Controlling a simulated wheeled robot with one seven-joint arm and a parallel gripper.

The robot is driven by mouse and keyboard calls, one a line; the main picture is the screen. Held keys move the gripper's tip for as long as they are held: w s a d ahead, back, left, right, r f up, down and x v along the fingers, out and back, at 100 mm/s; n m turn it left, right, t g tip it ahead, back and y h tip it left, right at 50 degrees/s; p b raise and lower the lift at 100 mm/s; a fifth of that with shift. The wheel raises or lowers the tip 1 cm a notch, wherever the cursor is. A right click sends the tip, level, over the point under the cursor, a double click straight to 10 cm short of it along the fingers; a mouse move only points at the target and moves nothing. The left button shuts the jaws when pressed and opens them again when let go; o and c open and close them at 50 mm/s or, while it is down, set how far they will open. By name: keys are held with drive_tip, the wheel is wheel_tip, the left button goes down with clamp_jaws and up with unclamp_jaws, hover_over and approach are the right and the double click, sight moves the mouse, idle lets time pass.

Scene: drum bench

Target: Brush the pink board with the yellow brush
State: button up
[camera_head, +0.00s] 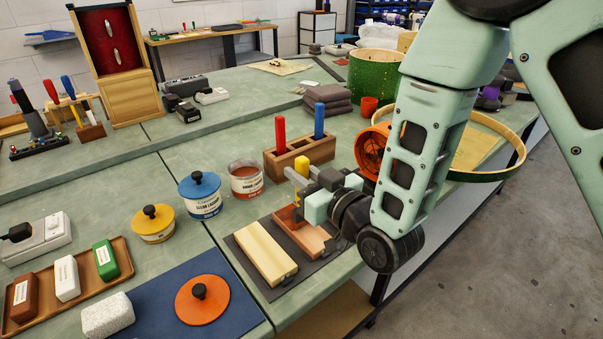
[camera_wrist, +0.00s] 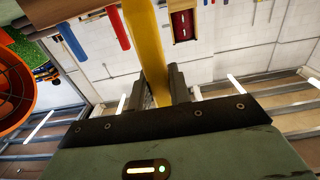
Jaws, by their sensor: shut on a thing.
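The pink board (camera_head: 312,240) lies flat on a dark mat, beside a pale yellow board (camera_head: 265,254). My gripper (camera_head: 298,182) is above the pink board's far end, shut on the yellow brush (camera_head: 302,162). The brush's yellow handle (camera_wrist: 148,45) runs between the fingers in the wrist view. Its lower end is at the board's far end, where a darker reddish-brown patch shows. I cannot tell whether that patch is bristles or coating, or whether the bristles touch. My gripper and wrist hide part of the board's right side.
A wooden block (camera_head: 283,165) with red and blue handles stands just behind the gripper. An open brown tin (camera_head: 246,178), a blue-lidded tin (camera_head: 200,194) and a yellow tin (camera_head: 153,223) stand left. An orange lid (camera_head: 202,299) lies on a blue mat (camera_head: 150,305). An orange drum-like thing (camera_head: 371,150) is near my arm.

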drive_tip(key=shift+s+d, duration=0.1)
drive_tip(key=shift+b+v, duration=0.8)
drive_tip(key=shift+v, duration=0.6)
drive_tip(key=shift+p+v, duration=0.8)
drive_tip(key=shift+p, duration=2.3)
drive_tip(key=shift+s+d+p, duration=0.4)
drive_tip(key=shift+s+p, duration=0.2)
drive_tip(key=shift+p, duration=0.15)
drive_tip(key=shift+w, duration=0.1)
drive_tip(key=shift+x, duration=1.45)
drive_tip(key=shift+a, duration=0.1)
